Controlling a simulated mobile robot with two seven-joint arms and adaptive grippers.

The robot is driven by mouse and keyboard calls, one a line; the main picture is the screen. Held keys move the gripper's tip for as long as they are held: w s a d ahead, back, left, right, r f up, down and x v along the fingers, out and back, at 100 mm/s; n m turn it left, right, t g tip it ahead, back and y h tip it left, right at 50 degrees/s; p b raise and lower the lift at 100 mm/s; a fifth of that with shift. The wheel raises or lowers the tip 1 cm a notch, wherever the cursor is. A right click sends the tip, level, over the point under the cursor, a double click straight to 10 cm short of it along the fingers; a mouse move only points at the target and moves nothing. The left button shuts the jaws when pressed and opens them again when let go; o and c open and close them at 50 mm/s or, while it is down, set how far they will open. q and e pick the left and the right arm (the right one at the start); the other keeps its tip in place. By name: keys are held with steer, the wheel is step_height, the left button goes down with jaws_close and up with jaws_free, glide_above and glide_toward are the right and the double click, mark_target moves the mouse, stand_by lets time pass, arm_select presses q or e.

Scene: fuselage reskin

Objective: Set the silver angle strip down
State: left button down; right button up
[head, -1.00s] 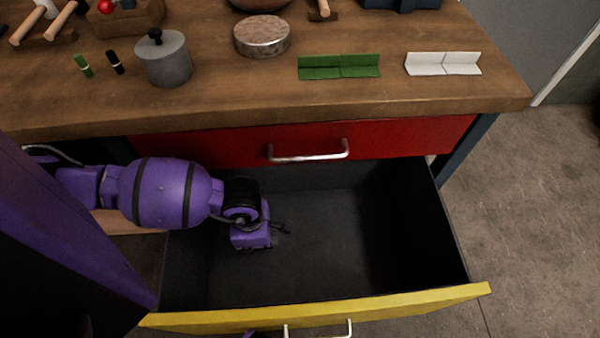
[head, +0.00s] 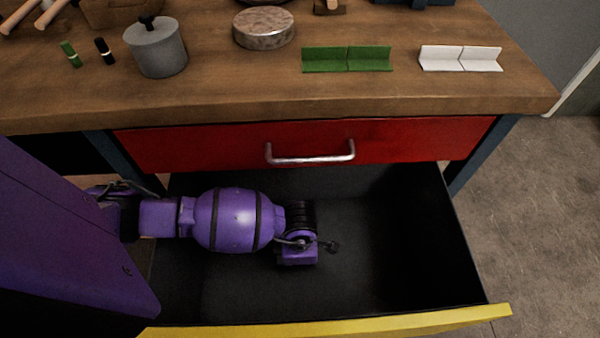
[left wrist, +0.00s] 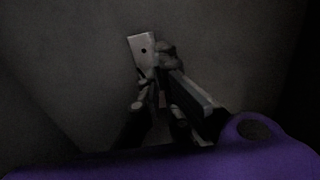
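My left gripper (head: 330,247) reaches down inside the open drawer, its fingers small and dark in the head view. In the left wrist view my left gripper (left wrist: 158,82) is closed on a pale flat piece with a small hole, the silver angle strip (left wrist: 142,48). The strip's far end sticks out past the fingertips, over the dark drawer floor. The fingers hide the rest of it, and I cannot tell whether it touches the floor. In the head view I cannot make the strip out. My right gripper is not in view.
The yellow-fronted drawer (head: 400,322) is pulled out, with bare floor to the gripper's right. A red closed drawer (head: 210,146) is above it.

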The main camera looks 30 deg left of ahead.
arm_select(q)
steer(key=shift+r, duration=0.1)
steer(key=shift+f, duration=0.2)
steer(key=c, duration=2)
jaws_free()
steer(key=shift+r, duration=0.1)
step_height(320, 180, up, 7)
steer(key=shift+w+r+p, duration=0.1)
steer(key=shift+p, duration=1.1)
steer(key=shift+r, duration=0.25)
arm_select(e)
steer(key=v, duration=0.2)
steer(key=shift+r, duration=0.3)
